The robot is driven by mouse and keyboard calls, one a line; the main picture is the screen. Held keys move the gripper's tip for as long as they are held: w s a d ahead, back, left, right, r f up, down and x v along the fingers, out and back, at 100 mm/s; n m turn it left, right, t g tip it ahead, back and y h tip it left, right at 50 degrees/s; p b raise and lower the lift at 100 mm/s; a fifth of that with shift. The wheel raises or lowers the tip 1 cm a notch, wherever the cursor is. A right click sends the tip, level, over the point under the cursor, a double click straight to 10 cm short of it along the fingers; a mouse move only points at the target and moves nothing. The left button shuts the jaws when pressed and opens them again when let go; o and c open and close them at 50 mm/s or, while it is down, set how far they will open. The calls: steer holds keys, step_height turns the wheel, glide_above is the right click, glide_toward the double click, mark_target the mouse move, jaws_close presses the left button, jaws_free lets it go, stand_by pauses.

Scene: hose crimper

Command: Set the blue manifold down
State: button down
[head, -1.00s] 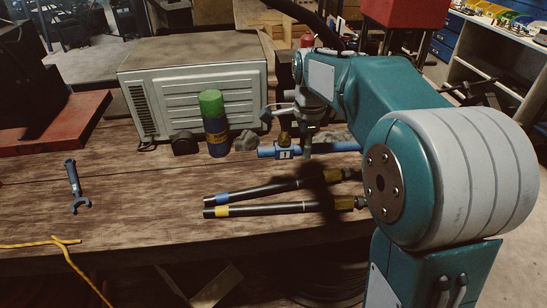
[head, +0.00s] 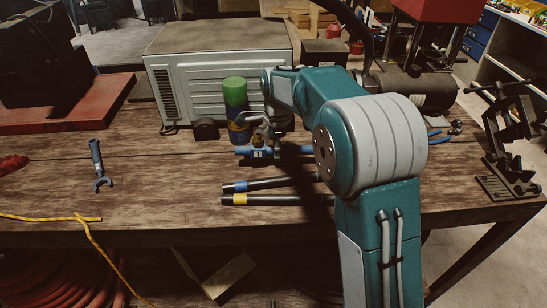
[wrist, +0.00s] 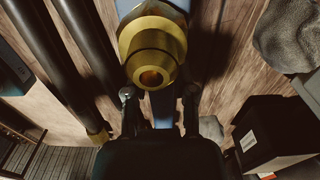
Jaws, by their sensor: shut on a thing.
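The blue manifold (head: 258,153) is a blue pipe-like body, low over the wooden table behind the two black hoses. Its brass fitting (wrist: 152,52) faces the camera in the wrist view, with the blue body partly hidden under it. My gripper (wrist: 160,98) is shut on the manifold, one finger on each side of the blue body. In the head view my gripper (head: 276,143) is partly hidden by my arm. I cannot tell whether the manifold touches the table.
Two black hoses with blue (head: 240,187) and yellow (head: 240,200) bands lie in front. A green-topped can (head: 235,92) stands close behind the manifold, before a grey metal box (head: 215,40). A blue wrench (head: 98,165) lies left, with bare table between.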

mark_target(274, 163)
steer(key=shift+w+a+f, duration=0.15)
steer(key=shift+a+f, duration=0.2)
steer(key=shift+f, duration=0.05)
step_height(274, 163, down, 3)
steer(key=shift+w+a+f, duration=0.1)
steer(key=shift+f, duration=0.05)
steer(key=shift+c, duration=2.2)
jaws_free()
